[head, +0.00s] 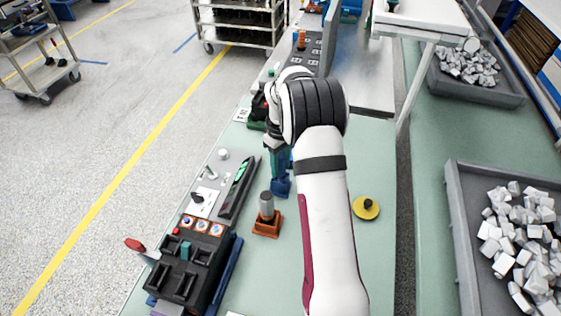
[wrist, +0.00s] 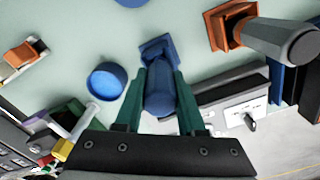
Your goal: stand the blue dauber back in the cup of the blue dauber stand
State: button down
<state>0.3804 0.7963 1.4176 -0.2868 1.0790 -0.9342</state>
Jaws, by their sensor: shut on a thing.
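In the wrist view my gripper (wrist: 157,88) has its two green fingers shut on the blue dauber (wrist: 158,100), whose rounded end faces the camera. The square blue dauber stand (wrist: 153,48) lies directly beyond the dauber's far end. The dauber lines up with the stand, but I cannot tell whether its lower end is inside the cup or just above it. In the head view the blue stand (head: 281,187) sits on the green bench below my gripper (head: 279,150). My wrist hides most of the dauber there.
An orange stand (head: 267,224) holds a grey dauber (head: 267,203) close by. A black breaker unit (head: 189,265) stands at the lower left. A round blue piece (wrist: 108,80) lies beside my fingers. A yellow disc (head: 366,208) is right of my arm, with bare bench around it.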

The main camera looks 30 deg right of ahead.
jog(key=shift+f, duration=0.55)
jog(key=shift+c, duration=2.2)
grip_release()
jog(key=shift+r, duration=0.1)
notch_tip(320, 180, up, 16)
jog(key=shift+s, duration=0.1)
